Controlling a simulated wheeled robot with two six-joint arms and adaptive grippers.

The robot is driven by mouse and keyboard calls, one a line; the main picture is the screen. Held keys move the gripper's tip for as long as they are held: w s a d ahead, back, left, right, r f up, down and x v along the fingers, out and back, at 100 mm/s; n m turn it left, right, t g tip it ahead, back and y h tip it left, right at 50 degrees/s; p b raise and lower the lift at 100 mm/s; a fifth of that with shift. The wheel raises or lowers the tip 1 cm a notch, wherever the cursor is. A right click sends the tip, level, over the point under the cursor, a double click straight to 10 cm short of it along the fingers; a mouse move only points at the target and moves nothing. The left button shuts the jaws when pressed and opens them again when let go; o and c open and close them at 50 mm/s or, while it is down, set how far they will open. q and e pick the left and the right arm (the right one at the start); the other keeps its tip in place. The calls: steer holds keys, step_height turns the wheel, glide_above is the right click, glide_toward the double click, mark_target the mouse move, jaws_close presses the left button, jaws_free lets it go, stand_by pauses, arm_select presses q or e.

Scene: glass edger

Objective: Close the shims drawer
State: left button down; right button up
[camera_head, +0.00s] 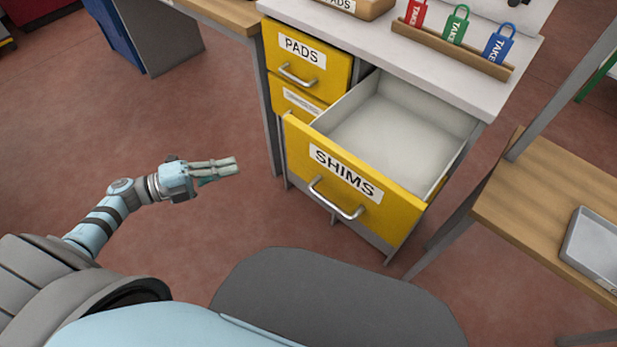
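The shims drawer (400,205) has a yellow front with a white SHIMS label and a silver bar handle (336,199). It is pulled well out of the white-topped cabinet, and its pale inside looks empty. My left gripper (237,166) is in the air to the left of the drawer front, apart from it, with its fingers pointing right. The fingers lie close together and nothing shows between them; from this angle I cannot tell whether they are fully shut. My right gripper is not in view.
A shut yellow PADS drawer (327,59) and another yellow drawer (297,100) are left of the open one. The countertop (455,76) carries a rack (449,52) of coloured tags. A wooden table (540,200) with a grey tray (597,250) stands right.

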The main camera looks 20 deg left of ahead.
arm_select(q)
steer(key=s+d+r+m+g+h, duration=0.2)
steer(key=s+d+m+g+h, duration=0.1)
steer(key=s+d+m+g, duration=0.15)
steer(key=shift+h, duration=0.3)
steer(key=x, duration=0.4)
steer(key=w+p+x, duration=0.1)
steer(key=x, duration=0.7)
steer(key=shift+w+a, duration=0.25)
steer(key=shift+a, duration=0.05)
steer(key=shift+w+d, duration=0.2)
steer(key=shift+w, duration=0.25)
